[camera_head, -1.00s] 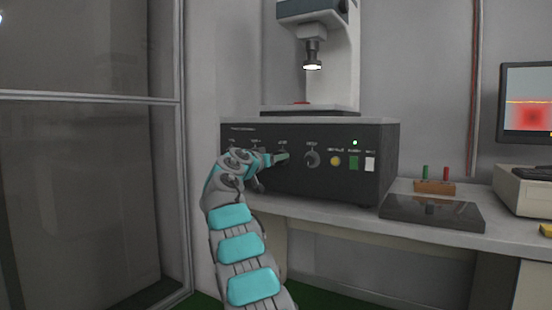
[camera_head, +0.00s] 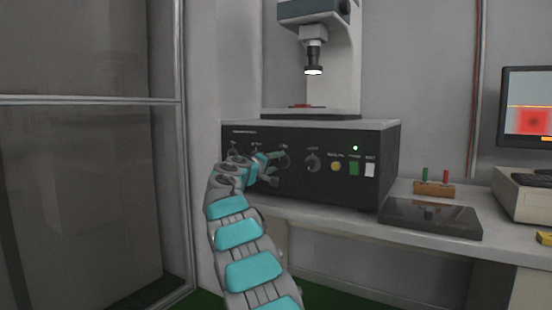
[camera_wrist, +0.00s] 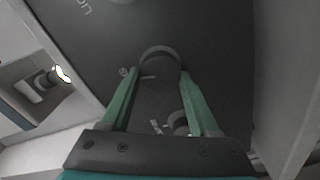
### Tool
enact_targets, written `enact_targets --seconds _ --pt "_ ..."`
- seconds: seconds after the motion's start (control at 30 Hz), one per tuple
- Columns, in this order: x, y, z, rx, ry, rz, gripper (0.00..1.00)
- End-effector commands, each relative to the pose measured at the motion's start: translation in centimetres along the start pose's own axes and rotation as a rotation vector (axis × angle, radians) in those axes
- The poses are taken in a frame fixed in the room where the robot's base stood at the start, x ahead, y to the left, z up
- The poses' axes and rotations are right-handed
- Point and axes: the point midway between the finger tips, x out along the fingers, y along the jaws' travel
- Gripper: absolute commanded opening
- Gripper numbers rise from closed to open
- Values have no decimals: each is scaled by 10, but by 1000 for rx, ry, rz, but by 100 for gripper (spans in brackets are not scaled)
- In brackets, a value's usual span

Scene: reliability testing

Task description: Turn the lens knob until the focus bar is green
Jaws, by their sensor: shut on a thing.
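The black control box (camera_head: 300,185) stands on the bench with a row of knobs on its front. My gripper (camera_head: 274,163) is at the front, shut on the third knob from the left, the lens knob (camera_wrist: 160,58). That knob sits between the green fingertips in the wrist view, where my gripper (camera_wrist: 160,75) also shows. The label in the head view is too small to read. The monitor (camera_head: 528,105) shows a red square on a pale red area, with a thin orange strip above it. The microscope lens (camera_head: 313,62) hangs lit over the stage.
A dark plate (camera_head: 430,218) and a wooden block with pegs (camera_head: 434,189) are on the bench. A glass-panelled frame (camera_head: 182,130) stands left.

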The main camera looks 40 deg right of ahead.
Motion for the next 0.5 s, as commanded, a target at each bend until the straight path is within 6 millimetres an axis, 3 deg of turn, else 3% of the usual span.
enact_targets --seconds 0.5 --pt "0 3 -1 -493 -2 0 6"
